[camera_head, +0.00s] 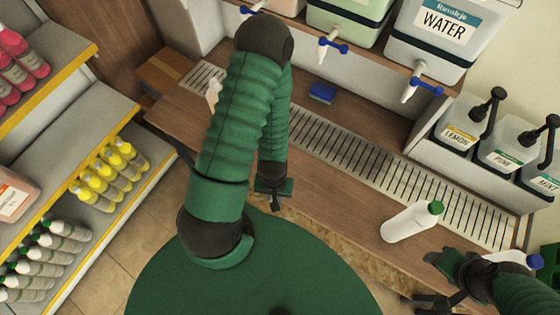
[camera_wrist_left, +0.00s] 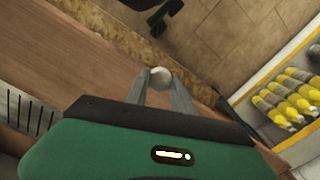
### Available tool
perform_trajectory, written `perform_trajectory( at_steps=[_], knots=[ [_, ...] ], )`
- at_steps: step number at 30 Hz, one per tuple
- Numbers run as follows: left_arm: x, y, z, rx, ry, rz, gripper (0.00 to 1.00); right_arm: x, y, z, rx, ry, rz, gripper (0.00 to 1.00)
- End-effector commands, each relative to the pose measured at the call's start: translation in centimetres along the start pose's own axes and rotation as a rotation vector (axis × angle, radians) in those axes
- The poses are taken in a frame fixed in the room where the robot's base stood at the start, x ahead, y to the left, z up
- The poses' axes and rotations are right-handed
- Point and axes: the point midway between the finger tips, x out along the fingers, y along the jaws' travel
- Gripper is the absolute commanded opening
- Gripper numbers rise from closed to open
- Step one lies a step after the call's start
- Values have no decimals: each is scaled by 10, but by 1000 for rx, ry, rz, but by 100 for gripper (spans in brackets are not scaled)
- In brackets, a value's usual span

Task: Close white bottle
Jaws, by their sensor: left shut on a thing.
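A white bottle (camera_head: 408,222) with a green cap (camera_head: 436,207) stands near the front edge of the wooden counter. A second white bottle (camera_head: 505,257) with a blue cap (camera_head: 535,261) is partly hidden behind my right arm. A small white object (camera_head: 212,92) shows beside my left upper arm, mostly covered. My left gripper (camera_head: 276,203) is over the counter's front edge; in the left wrist view it (camera_wrist_left: 162,90) is shut on a small round white thing (camera_wrist_left: 160,76), possibly a cap. My right gripper (camera_head: 432,280) is at the lower right; its fingers are unclear and I see nothing surely held.
A slotted drain grate (camera_head: 345,155) runs along the counter, with a blue sponge (camera_head: 322,93) behind it. Tapped drums, including WATER (camera_head: 440,35), stand above. Pump containers (camera_head: 505,150) stand at right. Shelves with yellow bottles (camera_head: 105,172) are at left.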

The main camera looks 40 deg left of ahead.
Motion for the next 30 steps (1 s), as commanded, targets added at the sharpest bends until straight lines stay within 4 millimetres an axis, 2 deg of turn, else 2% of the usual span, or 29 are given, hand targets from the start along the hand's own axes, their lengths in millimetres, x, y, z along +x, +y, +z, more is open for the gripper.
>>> perform_trajectory(
  at_steps=[1,6,17,20,23,26,30],
  knots=[
    [-4,-6,8,-4,-7,-3,0,-9,0,-2,0,-1,0,56],
    [-2,-13,16,-2,-2,0,0,-13,0,-3,0,-1,0,56],
    [0,-13,15,0,-1,-1,0,-11,0,-2,0,-1,0,56],
    [-3,-6,7,22,4,0,0,-12,0,-2,0,-1,0,56],
    [-12,13,-14,83,10,1,0,-12,0,-2,0,-1,0,56],
    [-34,44,-45,186,16,3,0,-12,0,-2,0,-1,0,56],
    [-88,93,-84,366,19,4,0,-12,0,-2,0,-1,0,56]
  ],
)
